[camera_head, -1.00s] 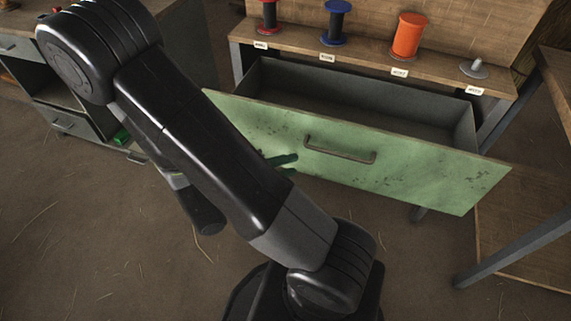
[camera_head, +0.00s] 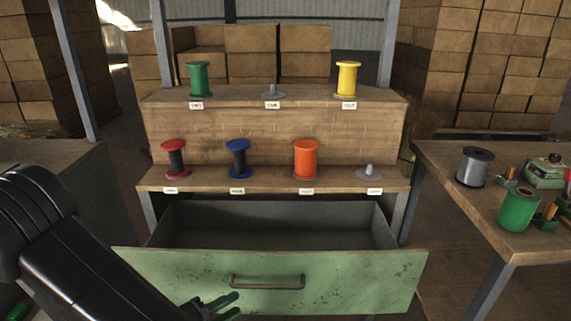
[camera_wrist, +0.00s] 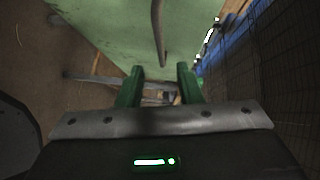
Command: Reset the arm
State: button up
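My arm (camera_head: 85,265) comes in from the lower left of the head view, black and bent. My gripper (camera_head: 229,299) has green fingers and is in front of the green drawer face, low and left of its handle (camera_head: 267,282). In the wrist view my gripper (camera_wrist: 160,82) has its two fingers apart with nothing between them. The green drawer front (camera_wrist: 115,30) and handle fill the top of that view. The drawer (camera_head: 345,266) is pulled out and its visible inside looks empty.
The rack holds green (camera_head: 199,80), yellow (camera_head: 346,79), red (camera_head: 174,158), blue (camera_head: 239,158) and orange (camera_head: 305,158) spools, plus two bare holders. Stacked boxes stand behind.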

aim_at(260, 287)
jog(key=shift+b+x, duration=1.1)
jog(key=shift+x, duration=3.7)
